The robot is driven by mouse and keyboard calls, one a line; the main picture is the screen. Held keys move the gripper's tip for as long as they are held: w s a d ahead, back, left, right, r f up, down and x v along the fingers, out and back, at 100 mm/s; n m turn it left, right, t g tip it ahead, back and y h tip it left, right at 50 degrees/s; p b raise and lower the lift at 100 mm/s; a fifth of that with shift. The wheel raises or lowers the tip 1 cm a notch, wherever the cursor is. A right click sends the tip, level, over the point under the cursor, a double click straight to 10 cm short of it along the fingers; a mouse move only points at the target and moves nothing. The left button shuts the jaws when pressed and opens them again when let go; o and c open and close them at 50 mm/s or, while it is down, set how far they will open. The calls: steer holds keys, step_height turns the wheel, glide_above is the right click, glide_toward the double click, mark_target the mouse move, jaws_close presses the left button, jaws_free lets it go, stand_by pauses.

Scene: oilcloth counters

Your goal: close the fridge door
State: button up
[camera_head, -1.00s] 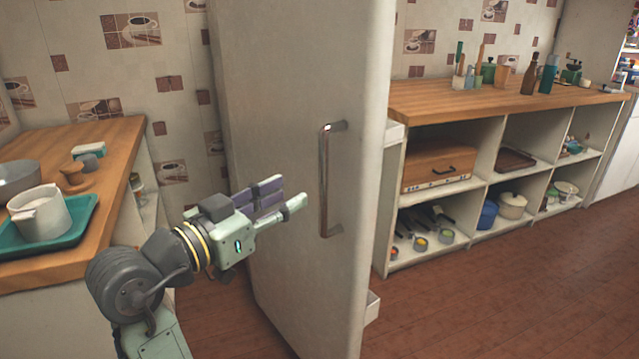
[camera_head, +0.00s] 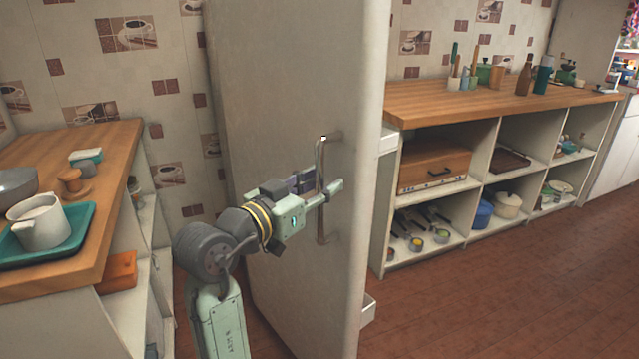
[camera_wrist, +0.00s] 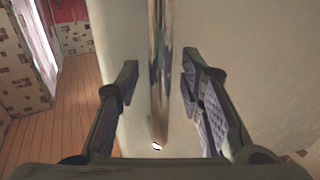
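The fridge door (camera_head: 270,80) is a tall cream panel standing open, with its outer face toward me. Its vertical metal handle (camera_head: 321,160) is near the right edge. The handle also runs down the middle of the wrist view (camera_wrist: 159,60). My gripper (camera_head: 325,187) is at the handle, with its fingers open on either side of the bar. In the wrist view (camera_wrist: 160,85) there is a gap between the bar and each finger. White shelf edges (camera_head: 367,308) show past the door's right edge.
A wooden counter (camera_head: 105,140) on the left holds a teal tray (camera_head: 75,245) with a white pot. Another counter (camera_head: 430,108) with open shelves stands to the right, beyond the door. The brown floor (camera_head: 480,300) at front right is clear.

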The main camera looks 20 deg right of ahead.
steer(key=shift+c, duration=0.6)
jaws_close()
